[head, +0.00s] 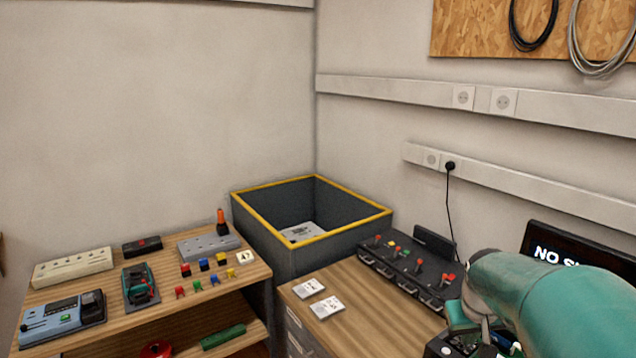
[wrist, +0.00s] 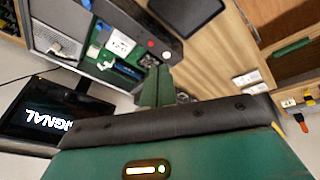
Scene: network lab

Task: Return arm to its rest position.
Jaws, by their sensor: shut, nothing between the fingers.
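My teal arm (head: 550,305) reaches into the head view from the lower right, over the right end of the wooden bench. Its fingers cannot be made out there. In the wrist view my gripper (wrist: 157,88) shows as two green fingers close together, shut and empty. They point toward an open grey device (wrist: 105,45) with a green circuit board, a white label and a red button. From this view I cannot tell the gap between the fingertips and the device.
A monitor (wrist: 50,112) stands close by the arm. A black panel with red levers (head: 410,268) and two white cards (head: 327,307) sit on the bench. A yellow-rimmed grey bin (head: 262,232) fills the corner. A wooden shelf at left holds a blue meter (head: 62,318) and several small parts.

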